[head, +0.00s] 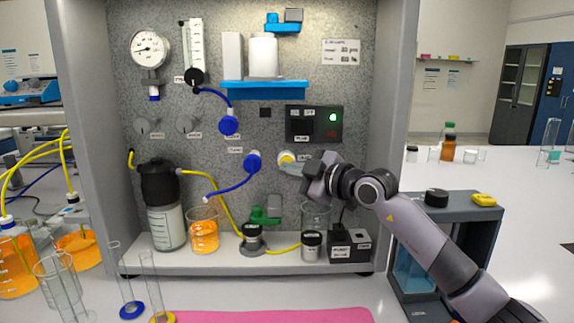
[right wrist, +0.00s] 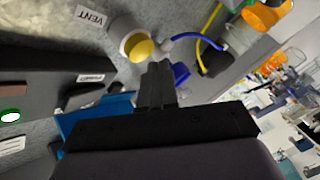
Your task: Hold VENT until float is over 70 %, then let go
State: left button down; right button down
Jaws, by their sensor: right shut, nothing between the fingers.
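The VENT button (head: 286,157) is a yellow cap in a pale collar on the grey panel. In the right wrist view the yellow cap (right wrist: 141,49) shows beside the VENT label (right wrist: 90,16). My right gripper (head: 287,168) is shut and empty, its fingertips at the button's lower edge. In the right wrist view the closed fingers (right wrist: 158,70) point toward the cap's edge; I cannot tell whether they touch it. The clear flow tube (head: 197,45) with a scale is at the panel's upper left; its float is too small to read. My left gripper is not in view.
A black switch box (head: 314,124) with a lit green lamp is above the button. A blue valve (head: 252,162) with a blue hose is just left of it. Beakers and a pump box (head: 349,245) stand on the shelf below. A grey frame (head: 455,203) stands at right.

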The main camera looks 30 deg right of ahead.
jog(key=shift+w, duration=0.15)
jog(key=shift+w+d+p, duration=0.2)
jog(key=shift+w+p, duration=0.05)
jog(key=shift+p, duration=0.05)
jog(key=shift+w+d, duration=0.25)
jog(key=shift+w, duration=0.2)
dwell(3.1)
jog(key=shift+s+p, duration=0.1)
jog(key=shift+p, duration=0.25)
dwell(0.4)
jog(key=shift+s+a+p, duration=0.45)
jog(key=shift+s+p, duration=0.1)
jog(key=shift+s, duration=0.2)
